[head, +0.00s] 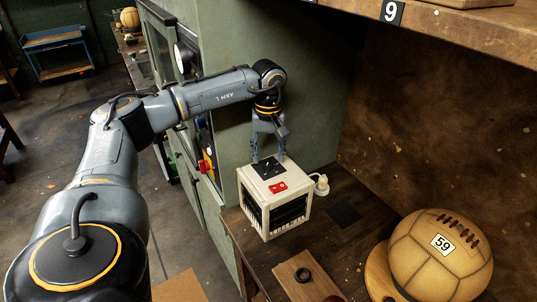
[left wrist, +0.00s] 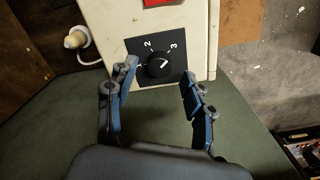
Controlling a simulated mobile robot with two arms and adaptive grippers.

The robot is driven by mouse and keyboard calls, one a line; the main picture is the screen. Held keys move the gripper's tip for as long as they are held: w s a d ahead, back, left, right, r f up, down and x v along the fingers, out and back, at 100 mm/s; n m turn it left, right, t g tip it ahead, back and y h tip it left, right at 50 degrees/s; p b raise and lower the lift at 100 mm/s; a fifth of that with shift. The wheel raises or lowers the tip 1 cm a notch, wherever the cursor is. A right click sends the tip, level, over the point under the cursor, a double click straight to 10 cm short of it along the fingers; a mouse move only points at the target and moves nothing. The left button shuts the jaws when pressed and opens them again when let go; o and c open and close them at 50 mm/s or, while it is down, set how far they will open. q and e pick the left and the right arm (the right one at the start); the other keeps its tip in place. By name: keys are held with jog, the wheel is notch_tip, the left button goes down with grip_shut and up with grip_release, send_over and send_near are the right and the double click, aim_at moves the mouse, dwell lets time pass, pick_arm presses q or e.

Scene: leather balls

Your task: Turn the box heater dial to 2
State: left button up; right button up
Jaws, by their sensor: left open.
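The cream box heater (head: 292,199) with dark grilles stands on the dark bench in the head view. Its black dial plate (head: 268,169) is on the top face, near a red switch (head: 278,188). In the left wrist view, the round black dial (left wrist: 158,65) sits on a plate marked 1, 2 and 3. A small white mark shows on the knob, but I cannot tell surely which number it points to. My left gripper (head: 268,157) is open just above the plate, pointing down. Its fingers (left wrist: 159,72) stand either side of the knob, apart from it. My right gripper is out of view.
A white plug (head: 322,185) is in a socket right of the heater. A leather ball (head: 440,255) marked 59 rests on a wooden stand at the right. A wooden board with a black ring (head: 303,275) lies in front. A green cabinet wall (head: 240,130) is behind the heater.

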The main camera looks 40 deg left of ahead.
pick_arm(q)
jog(key=shift+f, duration=0.95)
jog(key=shift+c, duration=0.2)
grip_shut()
